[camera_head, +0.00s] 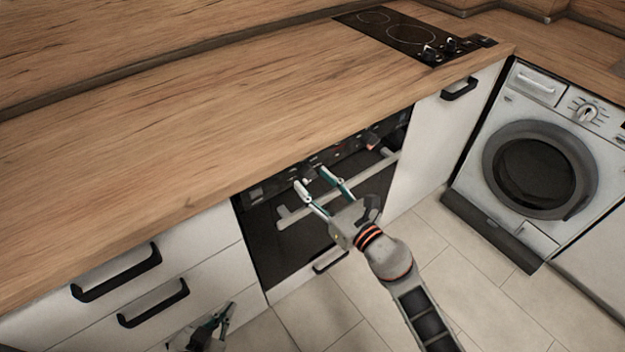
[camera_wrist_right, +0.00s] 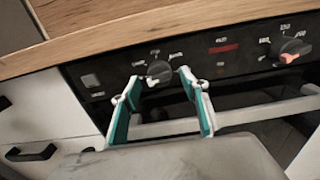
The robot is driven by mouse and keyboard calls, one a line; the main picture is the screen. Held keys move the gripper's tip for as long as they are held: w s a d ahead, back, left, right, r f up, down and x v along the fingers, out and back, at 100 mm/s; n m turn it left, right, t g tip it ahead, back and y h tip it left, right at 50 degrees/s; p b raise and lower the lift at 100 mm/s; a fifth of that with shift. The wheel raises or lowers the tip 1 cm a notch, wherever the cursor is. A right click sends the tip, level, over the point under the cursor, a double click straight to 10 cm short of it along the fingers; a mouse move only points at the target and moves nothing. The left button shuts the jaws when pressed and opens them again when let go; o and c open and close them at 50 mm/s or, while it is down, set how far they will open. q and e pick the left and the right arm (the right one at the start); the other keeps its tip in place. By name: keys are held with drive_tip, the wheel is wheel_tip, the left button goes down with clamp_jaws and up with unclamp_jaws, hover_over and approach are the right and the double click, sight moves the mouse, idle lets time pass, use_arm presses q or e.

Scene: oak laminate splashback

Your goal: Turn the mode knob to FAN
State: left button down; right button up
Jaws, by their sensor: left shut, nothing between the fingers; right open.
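The oven's control panel (camera_head: 345,151) runs just below the worktop. In the right wrist view, a dark round knob (camera_wrist_right: 158,70) with a white pointer is at the panel's left part. Its pointer is toward the lower left; the small labels around it are too blurred to read. It appears to be the mode knob. My right gripper (camera_head: 311,177) is open, and its teal-padded fingers (camera_wrist_right: 160,80) frame this knob from the front. I cannot tell whether they touch it. My left gripper (camera_head: 222,311) is shut and empty, low in front of the drawers.
A second knob (camera_wrist_right: 292,50) with an orange pointer and number marks is to the right. The oven door handle (camera_head: 355,185) crosses below the panel. The worktop (camera_head: 200,120) overhangs above. A hob (camera_head: 410,35) and a washing machine (camera_head: 545,150) stand further right.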

drive_tip(key=shift+w+a, duration=0.4)
drive_tip(key=shift+w, duration=0.15)
drive_tip(key=c, duration=1.1)
